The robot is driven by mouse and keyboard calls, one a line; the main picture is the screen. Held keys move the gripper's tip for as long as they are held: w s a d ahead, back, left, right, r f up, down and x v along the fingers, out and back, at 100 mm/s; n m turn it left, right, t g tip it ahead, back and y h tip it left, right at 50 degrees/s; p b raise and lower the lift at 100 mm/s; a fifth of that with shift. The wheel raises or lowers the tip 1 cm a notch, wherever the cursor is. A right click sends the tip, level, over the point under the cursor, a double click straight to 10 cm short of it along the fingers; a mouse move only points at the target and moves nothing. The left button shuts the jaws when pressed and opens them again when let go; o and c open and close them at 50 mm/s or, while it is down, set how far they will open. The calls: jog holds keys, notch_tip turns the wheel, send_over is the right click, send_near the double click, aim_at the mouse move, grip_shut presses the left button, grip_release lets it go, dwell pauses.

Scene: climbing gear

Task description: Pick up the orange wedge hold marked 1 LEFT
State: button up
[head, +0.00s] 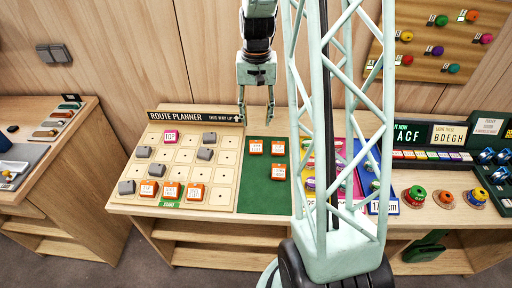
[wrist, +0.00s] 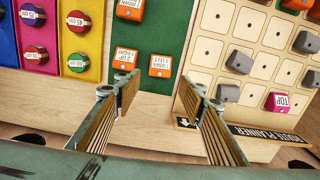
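Three orange wedge holds with white labels sit on the green mat (head: 255,190). Two are side by side at the back, the left one (head: 256,147) and the right one (head: 278,147); a third (head: 279,172) is nearer the front. In the wrist view, where the layout is turned round, they show as the back-left hold (wrist: 161,65), the back-right hold (wrist: 125,57) and the front hold (wrist: 130,8). The two back labels have two lines; I cannot surely read which hold says 1 LEFT. My gripper (head: 256,117) is open and empty behind and above the back holds; its fingers (wrist: 158,88) are apart.
The route planner board (head: 226,158) lies left of the mat, with grey holds, a pink TOP hold (head: 170,136) and several orange holds in its front row (head: 172,190). Its raised sign (head: 195,117) stands along the back. Coloured mats with round holds lie right, partly behind my column.

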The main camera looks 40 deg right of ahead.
jog(key=b, duration=0.1)
send_over(256, 143)
jog(key=shift+s+a+f, duration=0.1)
jog(key=shift+s+f, duration=0.05)
jog(key=shift+f, duration=4.15)
jog(key=shift+f, duration=0.1)
jog(key=shift+f+b, duration=0.45)
jog(key=shift+f, duration=2)
jog(key=shift+c, duration=0.5)
jog(key=c, duration=0.5)
